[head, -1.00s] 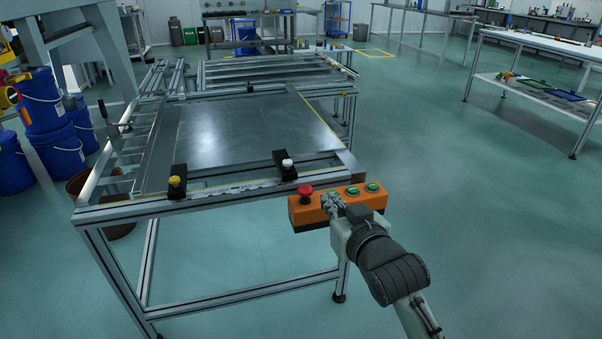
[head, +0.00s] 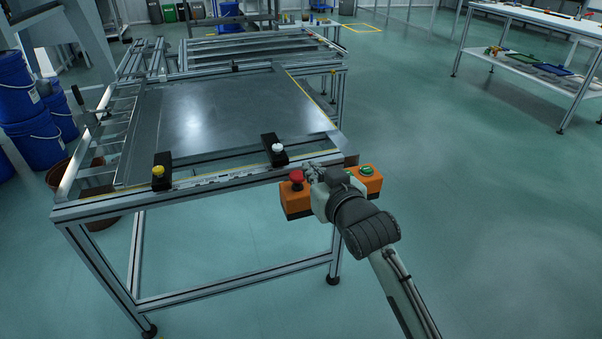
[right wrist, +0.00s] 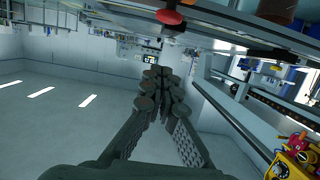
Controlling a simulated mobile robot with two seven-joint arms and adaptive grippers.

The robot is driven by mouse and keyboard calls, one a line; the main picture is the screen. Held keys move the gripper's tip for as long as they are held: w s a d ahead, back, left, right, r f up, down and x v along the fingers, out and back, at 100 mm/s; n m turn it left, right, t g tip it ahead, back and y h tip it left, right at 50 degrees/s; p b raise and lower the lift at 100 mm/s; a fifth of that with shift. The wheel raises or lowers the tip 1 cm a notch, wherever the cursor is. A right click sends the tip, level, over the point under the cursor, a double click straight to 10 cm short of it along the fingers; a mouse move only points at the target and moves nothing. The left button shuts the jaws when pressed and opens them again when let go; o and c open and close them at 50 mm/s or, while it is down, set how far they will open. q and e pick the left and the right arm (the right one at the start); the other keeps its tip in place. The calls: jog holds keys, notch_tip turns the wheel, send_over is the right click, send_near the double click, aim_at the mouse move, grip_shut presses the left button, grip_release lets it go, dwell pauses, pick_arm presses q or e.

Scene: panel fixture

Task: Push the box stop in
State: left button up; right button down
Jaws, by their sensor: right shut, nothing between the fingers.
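The box stop is a red mushroom button (head: 296,176) on the left end of an orange box (head: 297,200) at the table's front right corner. It also shows as a red disc (right wrist: 170,17) at the top of the right wrist view. My right gripper (head: 311,171) is shut and empty, just right of the red button and over the box's middle. I cannot tell whether it touches the button. The gripper and wrist hide the middle of the box; one green button (head: 367,170) shows at its right end. My left gripper is not in view.
The metal frame table (head: 200,195) carries a flat grey panel (head: 225,110). Two black blocks on its front rail bear a yellow knob (head: 158,171) and a white knob (head: 278,147). Blue drums (head: 35,135) stand at left. The floor at right is open.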

send_over(300, 180)
notch_tip(300, 180, down, 2)
jog(key=shift+f, duration=0.1)
jog(key=shift+s+d+f, duration=0.1)
jog(key=shift+s+f, duration=0.1)
jog(key=shift+f, duration=2.6)
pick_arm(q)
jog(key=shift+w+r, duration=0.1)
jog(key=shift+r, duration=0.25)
